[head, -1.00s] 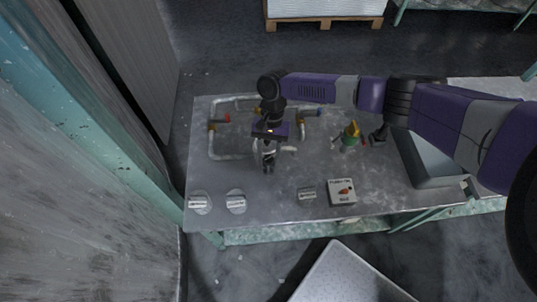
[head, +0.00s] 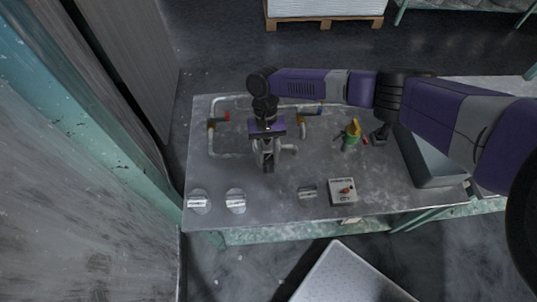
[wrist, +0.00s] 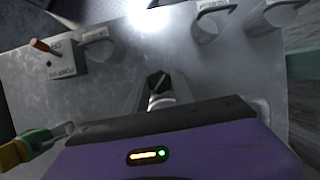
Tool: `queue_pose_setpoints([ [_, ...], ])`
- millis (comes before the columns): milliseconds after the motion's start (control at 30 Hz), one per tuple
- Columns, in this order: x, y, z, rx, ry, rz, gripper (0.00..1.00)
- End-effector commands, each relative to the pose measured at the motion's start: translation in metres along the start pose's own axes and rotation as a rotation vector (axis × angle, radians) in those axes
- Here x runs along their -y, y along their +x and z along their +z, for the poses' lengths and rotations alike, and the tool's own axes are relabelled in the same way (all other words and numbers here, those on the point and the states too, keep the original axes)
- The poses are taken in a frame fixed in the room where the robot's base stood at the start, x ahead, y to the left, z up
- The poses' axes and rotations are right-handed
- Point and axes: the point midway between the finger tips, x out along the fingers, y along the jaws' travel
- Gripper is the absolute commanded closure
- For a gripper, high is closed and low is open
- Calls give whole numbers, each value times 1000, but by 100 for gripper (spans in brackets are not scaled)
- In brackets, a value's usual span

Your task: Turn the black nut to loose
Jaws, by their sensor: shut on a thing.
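Two round labelled pieces (head: 198,202) (head: 236,202) lie at the front left. A green and yellow object (head: 352,135) and a grey tray (head: 430,165) are to the right.

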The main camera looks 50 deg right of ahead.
Motion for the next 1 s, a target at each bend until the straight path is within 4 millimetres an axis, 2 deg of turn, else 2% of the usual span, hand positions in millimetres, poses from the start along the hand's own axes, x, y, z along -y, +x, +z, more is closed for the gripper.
queue_pose_setpoints([
  [400, 1, 0, 0, 1, -187, 78, 100],
  [933, 1, -1, 0, 0, -215, 89, 100],
  [967, 1, -1, 0, 0, -215, 89, 68],
  [1000, 1, -1, 0, 0, -214, 89, 61],
])
